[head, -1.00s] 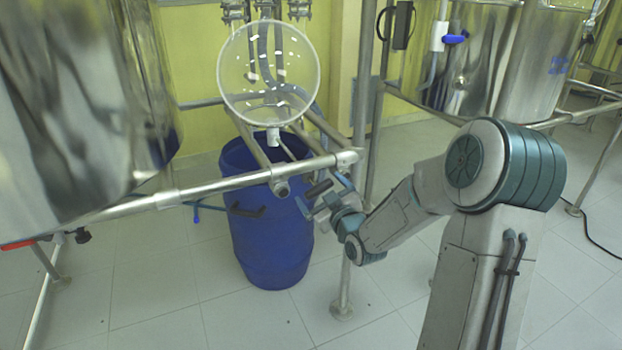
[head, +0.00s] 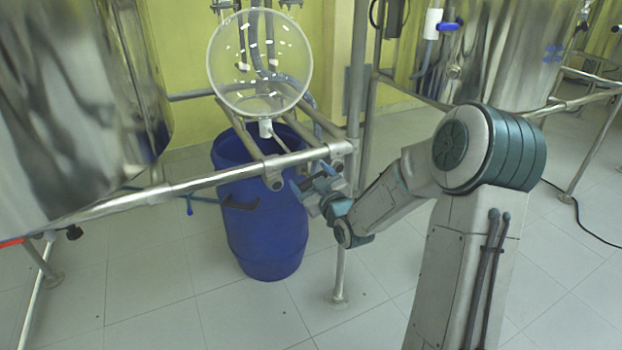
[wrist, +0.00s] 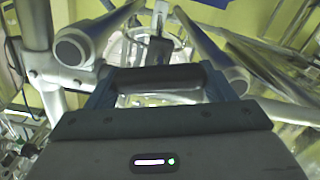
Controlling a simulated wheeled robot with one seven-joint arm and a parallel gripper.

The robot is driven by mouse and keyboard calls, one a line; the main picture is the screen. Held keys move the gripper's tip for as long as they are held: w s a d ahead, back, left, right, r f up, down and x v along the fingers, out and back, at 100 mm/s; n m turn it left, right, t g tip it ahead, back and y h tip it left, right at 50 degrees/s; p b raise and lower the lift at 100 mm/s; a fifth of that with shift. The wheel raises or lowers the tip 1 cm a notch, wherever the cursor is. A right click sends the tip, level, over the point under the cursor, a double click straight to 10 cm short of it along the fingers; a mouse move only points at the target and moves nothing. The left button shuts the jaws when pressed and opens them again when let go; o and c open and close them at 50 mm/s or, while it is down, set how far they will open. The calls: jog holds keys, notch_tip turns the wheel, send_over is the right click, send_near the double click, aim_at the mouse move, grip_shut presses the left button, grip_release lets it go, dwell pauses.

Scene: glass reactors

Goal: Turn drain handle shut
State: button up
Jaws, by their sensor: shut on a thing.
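My gripper (wrist: 160,88) is low at the front end of the glass vessel's frame. It also shows in the head view (head: 314,182), small and partly hidden by its own wrist. In the wrist view its two blue fingers are shut on a dark bar, the drain handle (wrist: 158,77), lying crosswise between them. A dark stem (wrist: 158,50) shows behind the bar. The round glass vessel (head: 259,62) has a white outlet (head: 265,128) at its bottom. Where the handle joins the outlet is hard to make out.
A steel rail (head: 220,178) runs just left of and above my gripper. An upright post (head: 340,270) stands close behind my wrist. A blue barrel (head: 262,240) stands below the vessel. A large steel tank (head: 60,110) fills the left. Floor in front is clear.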

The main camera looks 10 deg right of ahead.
jog(key=shift+d+m, duration=0.15)
jog(key=shift+m, duration=1.75)
jog(key=o, duration=1)
